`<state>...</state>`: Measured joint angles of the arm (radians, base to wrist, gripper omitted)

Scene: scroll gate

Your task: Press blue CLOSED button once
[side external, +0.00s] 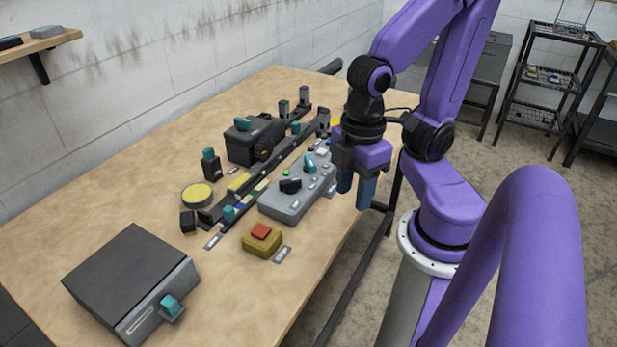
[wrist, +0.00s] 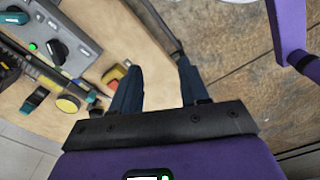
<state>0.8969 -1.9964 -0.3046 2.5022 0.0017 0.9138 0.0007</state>
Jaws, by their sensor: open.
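The grey control panel (side external: 285,207) sits near the table's right edge in the side view, with a black knob (side external: 290,185), a teal knob (side external: 309,163), a lit green lamp (side external: 286,172) and small plates. It also shows at the upper left of the wrist view (wrist: 80,58). A small bluish-white spot (side external: 323,151) shows at its far end; I cannot read any CLOSED label or tell whether this is the blue button. My gripper (side external: 355,192) is open and empty, pointing down right of the panel, apart from it. Its fingers (wrist: 159,68) straddle nothing in the wrist view.
A red button (side external: 261,231) on a yellow box stands near the panel's near end. Behind the panel is a dark rail (side external: 262,185) with blocks, a black box (side external: 250,145) and a yellow disc (side external: 197,195). A large dark box (side external: 130,275) stands at the near left.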

